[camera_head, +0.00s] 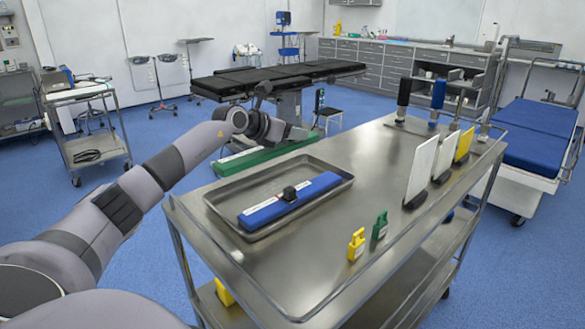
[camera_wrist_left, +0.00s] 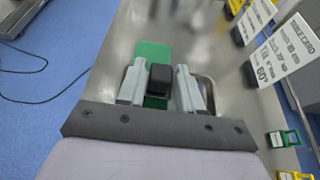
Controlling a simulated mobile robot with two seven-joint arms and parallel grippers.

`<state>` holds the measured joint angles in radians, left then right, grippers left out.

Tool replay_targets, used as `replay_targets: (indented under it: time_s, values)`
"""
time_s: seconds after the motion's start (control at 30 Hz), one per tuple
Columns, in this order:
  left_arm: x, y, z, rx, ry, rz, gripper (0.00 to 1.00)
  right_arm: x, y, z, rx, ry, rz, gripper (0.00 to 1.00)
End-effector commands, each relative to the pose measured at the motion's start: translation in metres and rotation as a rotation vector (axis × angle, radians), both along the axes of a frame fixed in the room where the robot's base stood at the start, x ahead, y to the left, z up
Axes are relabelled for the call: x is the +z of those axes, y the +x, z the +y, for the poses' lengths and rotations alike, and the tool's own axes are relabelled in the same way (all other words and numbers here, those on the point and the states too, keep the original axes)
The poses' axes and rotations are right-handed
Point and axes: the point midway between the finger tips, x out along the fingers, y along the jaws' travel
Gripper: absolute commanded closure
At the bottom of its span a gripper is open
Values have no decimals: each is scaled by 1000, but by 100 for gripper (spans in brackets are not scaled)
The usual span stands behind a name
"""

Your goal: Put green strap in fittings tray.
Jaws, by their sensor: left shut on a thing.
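The green strap (camera_head: 258,156) is a flat green bar in my left gripper (camera_head: 293,132), at the far edge of the metal tray (camera_head: 342,187) in the head view. In the left wrist view my left gripper (camera_wrist_left: 160,82) has its two fingers on either side of the strap's black block (camera_wrist_left: 161,76). The green strap (camera_wrist_left: 153,52) extends beyond the fingertips there. The tray, likely the fittings tray, stands on the steel cart and holds a blue strap (camera_head: 315,187) with a black block. My right gripper is not in view.
White cards (camera_head: 422,168) and a yellow card (camera_head: 464,145) stand along the cart's right side. Black (camera_head: 404,95) and blue (camera_head: 438,96) handles stand at its far end. Small yellow (camera_head: 356,245) and green (camera_head: 380,226) pieces stand right of the tray. The near cart top is clear.

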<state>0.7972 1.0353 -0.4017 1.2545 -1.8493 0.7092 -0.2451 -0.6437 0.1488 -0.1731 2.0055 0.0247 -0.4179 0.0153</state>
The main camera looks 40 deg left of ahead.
Motion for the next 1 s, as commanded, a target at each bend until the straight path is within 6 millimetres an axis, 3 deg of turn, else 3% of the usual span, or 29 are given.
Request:
replay_targets:
  time_s: [0.1, 0.37, 0.6, 0.97, 1.0]
  values:
    - [-29, 0, -1, -1, -3, 2, 100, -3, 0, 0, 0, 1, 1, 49]
    - [-51, 0, 0, 0, 0, -2, 100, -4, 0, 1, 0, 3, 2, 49]
    - [-86, 0, 0, 0, -3, 1, 100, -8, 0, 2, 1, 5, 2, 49]
    - [-92, 0, 0, 0, 0, -2, 100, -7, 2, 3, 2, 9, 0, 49]
    - [-94, 0, 0, -1, 0, -1, 62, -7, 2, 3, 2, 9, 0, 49]
